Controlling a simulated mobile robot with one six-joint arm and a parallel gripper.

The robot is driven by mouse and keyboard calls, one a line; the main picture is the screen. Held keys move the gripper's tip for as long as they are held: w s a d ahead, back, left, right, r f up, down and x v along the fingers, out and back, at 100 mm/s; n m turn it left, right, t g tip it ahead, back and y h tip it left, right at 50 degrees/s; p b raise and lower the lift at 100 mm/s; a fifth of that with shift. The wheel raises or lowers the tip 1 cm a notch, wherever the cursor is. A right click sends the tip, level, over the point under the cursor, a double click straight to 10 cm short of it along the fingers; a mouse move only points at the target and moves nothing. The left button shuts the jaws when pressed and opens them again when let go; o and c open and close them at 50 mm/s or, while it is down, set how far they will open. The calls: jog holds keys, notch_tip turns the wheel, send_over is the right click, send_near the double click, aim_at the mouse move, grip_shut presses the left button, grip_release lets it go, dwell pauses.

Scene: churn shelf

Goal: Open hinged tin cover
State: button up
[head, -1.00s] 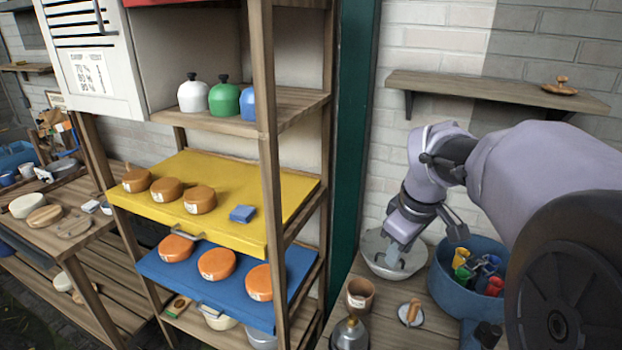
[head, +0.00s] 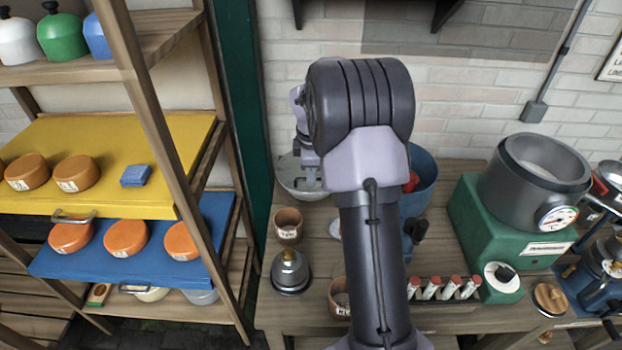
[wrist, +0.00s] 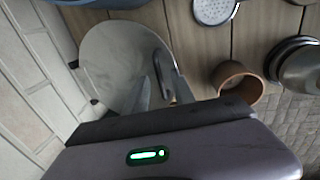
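The tin (head: 300,186) is a round grey vessel on the right-hand bench, against the wall, partly hidden by my arm in the head view. In the wrist view its round grey cover (wrist: 112,62) lies flat and looks shut, with a dark curved handle (wrist: 160,62) near its right edge. My gripper (wrist: 162,76) is over that edge, its two pale fingers apart, with the handle between them. Contact with the handle cannot be told. My gripper (head: 309,180) also shows above the tin in the head view.
A brown cup (head: 288,226) and a metal pot (head: 290,272) stand in front of the tin. A blue tub (head: 425,172) is to its right, partly behind my arm. A white brick wall is close behind. A wooden shelf post (head: 165,150) stands left.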

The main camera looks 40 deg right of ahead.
jog(key=shift+f, duration=0.25)
jog(key=shift+c, duration=0.4)
grip_shut()
jog(key=shift+r, duration=0.1)
dwell(0.8)
